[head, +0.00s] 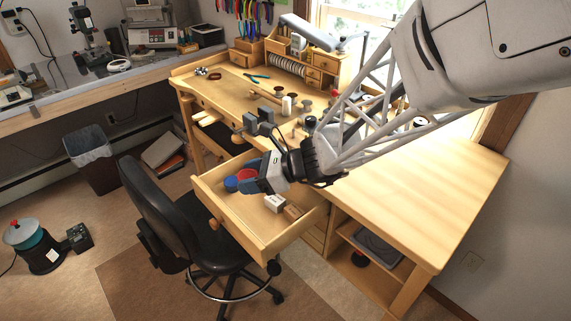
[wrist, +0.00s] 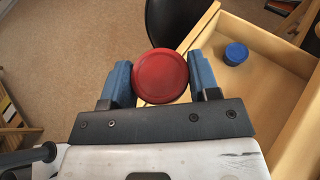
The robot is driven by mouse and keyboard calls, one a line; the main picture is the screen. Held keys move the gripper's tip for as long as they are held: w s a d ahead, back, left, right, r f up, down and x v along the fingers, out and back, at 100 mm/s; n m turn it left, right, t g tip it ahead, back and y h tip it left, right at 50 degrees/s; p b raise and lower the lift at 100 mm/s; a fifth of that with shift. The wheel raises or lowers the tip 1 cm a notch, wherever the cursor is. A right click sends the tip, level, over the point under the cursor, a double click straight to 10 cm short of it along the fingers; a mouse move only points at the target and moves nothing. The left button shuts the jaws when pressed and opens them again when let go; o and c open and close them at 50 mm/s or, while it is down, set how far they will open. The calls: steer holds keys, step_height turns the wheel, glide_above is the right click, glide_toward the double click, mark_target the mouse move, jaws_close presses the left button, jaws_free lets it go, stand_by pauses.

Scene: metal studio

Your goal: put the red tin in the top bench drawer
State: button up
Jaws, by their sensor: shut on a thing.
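My gripper (head: 254,177) is shut on the red tin (head: 246,175), with a blue finger on either side of it. In the wrist view the round red lid (wrist: 160,76) shows between the two fingertips. The top bench drawer (head: 238,238) is pulled out, and in the head view the tin appears in front of its inside. In the wrist view the drawer (wrist: 265,90) lies to the right, and the tin shows just left of its wall. The height of the tin above the drawer is hard to tell.
A black chair (head: 160,215) stands close to the drawer front. A vise (head: 258,126) sits on the bench edge above.

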steer(key=w+a+r+m+t, duration=0.1)
steer(key=w+r+m+t, duration=0.1)
steer(key=w+m+t, duration=0.15)
steer(key=m+t+h, duration=0.2)
steer(key=m+t, duration=0.1)
glide_above(254, 216)
step_height(254, 216, down, 7)
steer(key=shift+r, duration=0.15)
stand_by(0.3)
steer(key=shift+w+a, duration=0.1)
steer(key=shift+f, duration=3.15)
steer(key=shift+f, duration=1.85)
steer(key=shift+f, duration=0.7)
steer(key=o, duration=0.9)
steer(key=shift+f, duration=0.1)
